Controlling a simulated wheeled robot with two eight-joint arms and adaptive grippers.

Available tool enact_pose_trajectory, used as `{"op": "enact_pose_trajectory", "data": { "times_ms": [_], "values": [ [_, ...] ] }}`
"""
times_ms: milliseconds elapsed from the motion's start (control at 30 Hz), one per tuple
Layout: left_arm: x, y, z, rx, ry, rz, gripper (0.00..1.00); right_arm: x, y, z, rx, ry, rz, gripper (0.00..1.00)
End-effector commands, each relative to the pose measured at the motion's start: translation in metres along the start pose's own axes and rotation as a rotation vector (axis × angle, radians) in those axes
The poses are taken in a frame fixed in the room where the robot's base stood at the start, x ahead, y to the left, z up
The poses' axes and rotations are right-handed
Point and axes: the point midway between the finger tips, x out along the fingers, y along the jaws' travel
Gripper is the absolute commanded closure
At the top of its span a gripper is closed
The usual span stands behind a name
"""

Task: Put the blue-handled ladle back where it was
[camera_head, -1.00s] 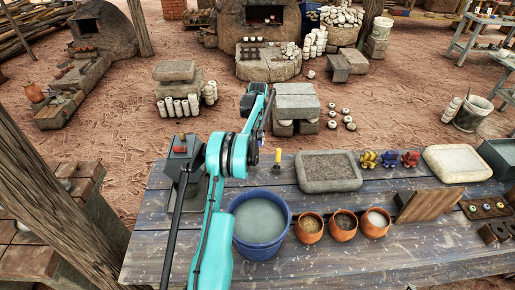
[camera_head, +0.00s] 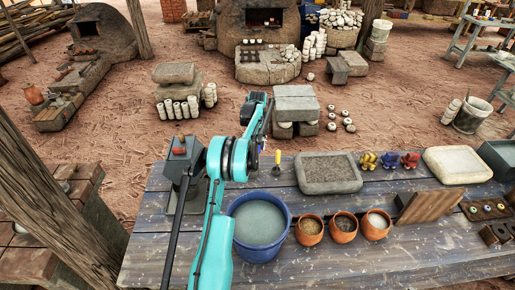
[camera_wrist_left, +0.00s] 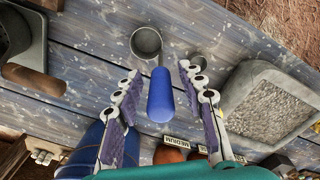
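The blue-handled ladle's blue handle (camera_wrist_left: 160,95) points up toward the camera in the left wrist view. A round metal cup (camera_wrist_left: 146,42), apparently its bowl, shows beyond it. My left gripper (camera_wrist_left: 160,78) has its fingers apart on either side of the handle, with a visible gap on both sides. In the head view my left gripper (camera_head: 262,143) is low at the table's back edge, and little of the ladle can be made out there. A second small metal cup (camera_wrist_left: 199,62) is partly hidden by a finger. My right gripper is out of view.
A yellow-handled tool (camera_head: 278,158) stands just right of the gripper. A blue bucket (camera_head: 235,236) and several clay pots (camera_head: 309,238) stand in front. A stone basin (camera_head: 328,187) lies to the right. The tabletop front (camera_head: 380,262) is clear.

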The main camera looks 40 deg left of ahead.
Motion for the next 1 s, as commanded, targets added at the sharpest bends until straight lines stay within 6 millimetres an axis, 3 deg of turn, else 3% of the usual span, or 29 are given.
{"op": "enact_pose_trajectory", "data": {
  "times_ms": [167, 500, 767, 867, 1000],
  "values": [
    [-0.023, 0.000, 0.000, 0.000, 0.000, 0.000, 0.60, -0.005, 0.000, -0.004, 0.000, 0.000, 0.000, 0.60],
    [-0.096, 0.000, 0.000, 0.000, 0.000, 0.000, 0.60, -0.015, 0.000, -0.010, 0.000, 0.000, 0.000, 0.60],
    [-0.124, 0.000, -0.002, -0.006, -0.002, -0.002, 0.60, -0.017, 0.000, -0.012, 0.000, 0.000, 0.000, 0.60],
    [-0.137, -0.002, -0.013, -0.047, -0.011, -0.013, 0.60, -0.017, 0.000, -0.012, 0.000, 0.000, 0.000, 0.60],
    [-0.169, -0.005, -0.047, -0.181, -0.036, -0.054, 0.60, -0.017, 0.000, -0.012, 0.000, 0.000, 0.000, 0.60]
  ]
}}
